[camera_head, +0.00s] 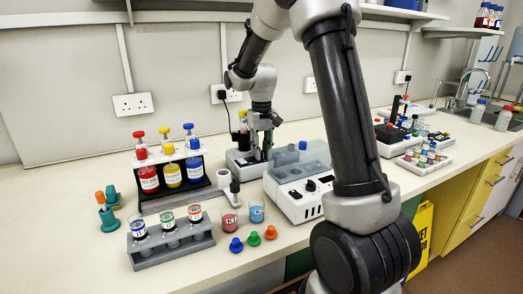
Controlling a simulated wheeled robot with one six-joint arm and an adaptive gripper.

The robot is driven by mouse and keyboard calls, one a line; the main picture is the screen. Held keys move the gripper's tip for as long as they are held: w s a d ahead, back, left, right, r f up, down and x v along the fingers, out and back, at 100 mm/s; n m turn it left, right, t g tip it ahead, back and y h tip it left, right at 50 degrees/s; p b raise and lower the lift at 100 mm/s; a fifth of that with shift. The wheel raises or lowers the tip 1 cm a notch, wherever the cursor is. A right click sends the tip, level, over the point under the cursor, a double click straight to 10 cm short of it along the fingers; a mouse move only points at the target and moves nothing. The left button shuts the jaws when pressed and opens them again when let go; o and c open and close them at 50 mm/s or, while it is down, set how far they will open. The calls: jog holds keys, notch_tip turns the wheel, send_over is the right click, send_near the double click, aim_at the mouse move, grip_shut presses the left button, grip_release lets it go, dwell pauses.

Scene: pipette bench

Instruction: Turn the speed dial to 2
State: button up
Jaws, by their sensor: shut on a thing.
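My gripper (263,122) points down at the back of the bench, over the white base of a small device (236,164). Its fingers are closed on a small part at the right side of that device, which seems to be the speed dial. The fingers cover this part, so its pointer and marks cannot be read. A dark upright piece with a coloured top (241,138) stands on the device just left of the fingers. A white box-shaped machine (296,200) in front has a black knob (310,185) on its face, apart from my gripper.
A rack of red, yellow and blue bottles (168,203) and a grey vial rack (160,258) stand left. My arm hides part of the middle bench; a sink (487,103) is far right.

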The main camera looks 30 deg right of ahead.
aim_at(262, 152)
jog(key=o, duration=0.8)
jog(key=shift+r, duration=6)
jog(key=shift+s, duration=0.1)
